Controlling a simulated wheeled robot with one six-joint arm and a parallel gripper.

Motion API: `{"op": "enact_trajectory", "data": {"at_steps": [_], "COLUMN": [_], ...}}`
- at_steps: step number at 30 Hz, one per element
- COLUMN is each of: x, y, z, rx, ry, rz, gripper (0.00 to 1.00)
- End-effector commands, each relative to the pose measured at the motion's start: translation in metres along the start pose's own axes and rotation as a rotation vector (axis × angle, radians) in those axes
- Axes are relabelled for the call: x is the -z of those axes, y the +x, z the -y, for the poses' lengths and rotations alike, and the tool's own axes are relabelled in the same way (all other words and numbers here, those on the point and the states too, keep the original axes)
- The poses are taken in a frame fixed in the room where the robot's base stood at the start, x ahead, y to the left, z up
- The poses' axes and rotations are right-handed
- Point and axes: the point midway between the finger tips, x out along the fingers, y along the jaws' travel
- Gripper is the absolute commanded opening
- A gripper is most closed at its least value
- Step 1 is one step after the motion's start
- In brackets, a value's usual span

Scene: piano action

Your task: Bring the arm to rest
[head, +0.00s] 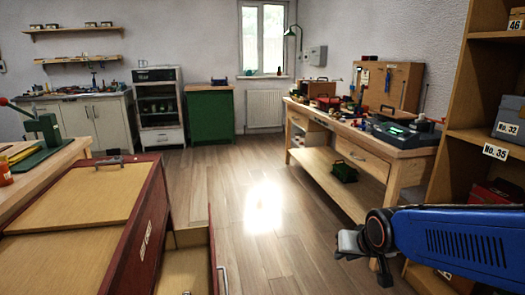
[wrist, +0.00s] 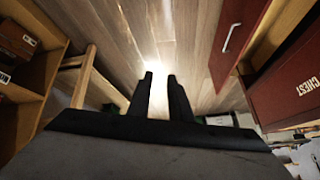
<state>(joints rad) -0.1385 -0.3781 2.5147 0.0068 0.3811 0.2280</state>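My arm (head: 455,240) is blue and reaches in from the right edge of the head view. My gripper (head: 345,243) is at its left end, in the air over the wooden floor, between the red chest and the workbench. In the wrist view the two dark fingers of my gripper (wrist: 160,77) stand apart with a narrow gap. Only bright floor shows between them, so it is open and empty.
A red chest (head: 148,225) at the left has a drawer (head: 185,272) pulled out; its front and handle (wrist: 232,38) show in the wrist view. A workbench (head: 335,135) and a shelf unit (head: 455,120) stand at the right. The middle floor (head: 225,180) is clear.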

Motion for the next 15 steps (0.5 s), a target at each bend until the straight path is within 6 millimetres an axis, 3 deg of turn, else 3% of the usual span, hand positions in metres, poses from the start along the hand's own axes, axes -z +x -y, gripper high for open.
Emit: {"op": "enact_trajectory", "data": {"at_steps": [3,15], "x": [-0.017,-0.092], "y": [-0.031,-0.119], "z": [-0.015,-0.052], "rx": [-0.022,-0.081], "ry": [-0.020,-0.092], "rz": [0.028,0.150], "gripper": [0.18,0.18]}}
